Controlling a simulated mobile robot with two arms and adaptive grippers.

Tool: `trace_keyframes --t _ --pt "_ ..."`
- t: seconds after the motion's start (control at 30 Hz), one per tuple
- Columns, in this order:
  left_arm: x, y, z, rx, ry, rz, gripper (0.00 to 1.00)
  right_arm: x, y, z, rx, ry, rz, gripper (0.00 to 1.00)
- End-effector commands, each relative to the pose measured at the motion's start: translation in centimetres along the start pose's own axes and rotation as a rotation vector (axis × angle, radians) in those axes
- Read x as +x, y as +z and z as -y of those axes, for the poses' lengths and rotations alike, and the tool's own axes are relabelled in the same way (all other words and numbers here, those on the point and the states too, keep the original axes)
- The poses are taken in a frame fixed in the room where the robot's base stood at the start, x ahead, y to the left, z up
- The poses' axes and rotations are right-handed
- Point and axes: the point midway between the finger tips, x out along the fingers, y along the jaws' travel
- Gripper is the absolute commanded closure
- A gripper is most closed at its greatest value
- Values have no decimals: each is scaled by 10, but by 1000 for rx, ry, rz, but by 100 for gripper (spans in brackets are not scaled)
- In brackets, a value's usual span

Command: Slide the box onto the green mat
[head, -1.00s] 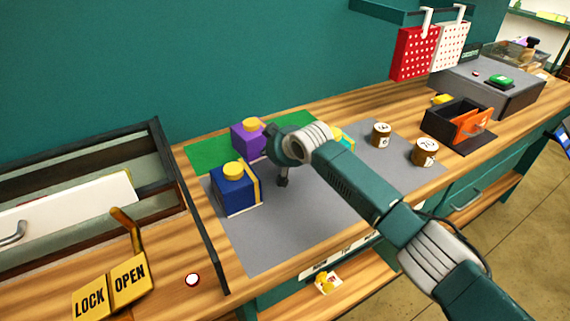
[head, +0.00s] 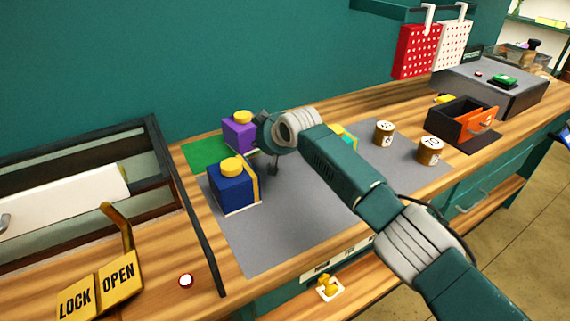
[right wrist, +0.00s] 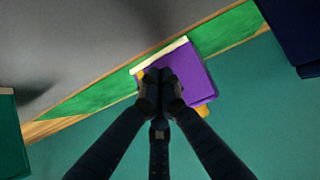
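The purple box (head: 240,134) with a yellow knob stands at the back, on or over the green mat (head: 205,152). In the right wrist view the purple box (right wrist: 193,75) overlaps the green strip (right wrist: 225,30). My right gripper (head: 274,168) is at the box's right side in the head view. In the right wrist view its fingers (right wrist: 160,78) are together and overlap the box's edge; contact is likely but partly hidden. A blue box (head: 233,187) with a yellow knob stands on the grey mat (head: 290,215) in front. My left gripper is out of view.
A black bin (head: 458,122) is further right. The teal wall (head: 200,60) is close behind the mat.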

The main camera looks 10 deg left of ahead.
Motion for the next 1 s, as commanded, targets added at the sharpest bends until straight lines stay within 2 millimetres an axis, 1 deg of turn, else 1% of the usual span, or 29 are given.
trace_keyframes --t 0.33,0.6,0.77,1.0 --pt "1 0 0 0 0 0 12 1 0 0 1 0 0 100" --pt "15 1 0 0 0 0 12 8 -4 3 2 0 -2 100" --pt "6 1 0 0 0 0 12 3 -7 2 2 0 0 100" --pt "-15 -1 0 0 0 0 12 -6 -4 2 2 0 1 100"
